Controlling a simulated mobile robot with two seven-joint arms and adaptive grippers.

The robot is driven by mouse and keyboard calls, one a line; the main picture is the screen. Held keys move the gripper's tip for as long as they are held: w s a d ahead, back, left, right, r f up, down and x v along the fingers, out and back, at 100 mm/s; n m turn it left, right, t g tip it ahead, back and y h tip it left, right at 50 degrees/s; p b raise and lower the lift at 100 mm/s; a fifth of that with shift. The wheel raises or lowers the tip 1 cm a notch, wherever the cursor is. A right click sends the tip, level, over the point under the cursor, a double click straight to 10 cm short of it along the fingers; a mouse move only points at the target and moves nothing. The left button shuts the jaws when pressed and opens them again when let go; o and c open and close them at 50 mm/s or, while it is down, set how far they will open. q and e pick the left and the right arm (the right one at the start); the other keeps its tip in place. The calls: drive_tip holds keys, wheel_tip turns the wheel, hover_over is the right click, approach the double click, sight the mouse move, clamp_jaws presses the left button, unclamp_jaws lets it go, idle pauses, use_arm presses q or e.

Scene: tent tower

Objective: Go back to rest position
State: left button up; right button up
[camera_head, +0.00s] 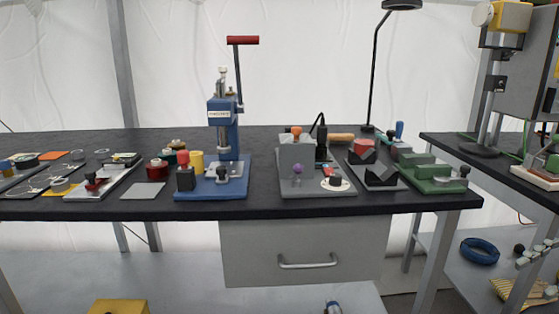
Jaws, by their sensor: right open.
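The task names no object. A small pale and dark piece at the bottom edge, right of the middle, seems to be the tip of my right gripper (333,307). It is open, and I see nothing held in it. It is low in the view, below the drawer and apart from the things on the black bench (255,208). The rest of my right arm is out of the picture. My left gripper is not in view.
On the bench stand a blue press (225,130) with a red handle, a grey fixture (300,170), a green vise (433,178) and several small parts. A grey drawer (305,240) hangs below. Another bench (505,168) is at right. A yellow block (118,306) lies at lower left.

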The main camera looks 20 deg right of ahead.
drive_tip(key=s+a+f+m+t+y, duration=0.1)
drive_tip(key=s+a+f+m+t, duration=0.35)
drive_tip(key=s+f, duration=0.55)
drive_tip(key=s+a+f+m+t, duration=0.4)
drive_tip(key=s+f+m+t, duration=0.15)
drive_tip(key=s+f, duration=0.45)
drive_tip(key=w+d+f+m+h, duration=0.1)
drive_tip(key=w+f+m+h, duration=0.35)
drive_tip(key=w+m, duration=0.45)
drive_tip(key=w+d+f+m+h, duration=0.1)
drive_tip(key=w+f+m+h, duration=0.4)
drive_tip(key=w+m, duration=0.45)
drive_tip(key=w+f+m+h, duration=0.3)
drive_tip(key=w+m+h, duration=0.4)
drive_tip(key=w+m, duration=0.25)
drive_tip(key=s+a+f+m+g, duration=0.3)
drive_tip(key=a+m, duration=0.2)
drive_tip(key=a, duration=0.3)
drive_tip(key=s+a+f+m+g+y, duration=0.1)
drive_tip(key=s+a+f+m+g, duration=0.2)
drive_tip(key=a, duration=0.6)
drive_tip(key=s+a+f+m+g, duration=0.3)
drive_tip(key=a+m, duration=0.3)
drive_tip(key=a, duration=0.2)
drive_tip(key=shift+s+a+m+g+y, duration=0.3)
drive_tip(key=shift+s+a+y, duration=0.05)
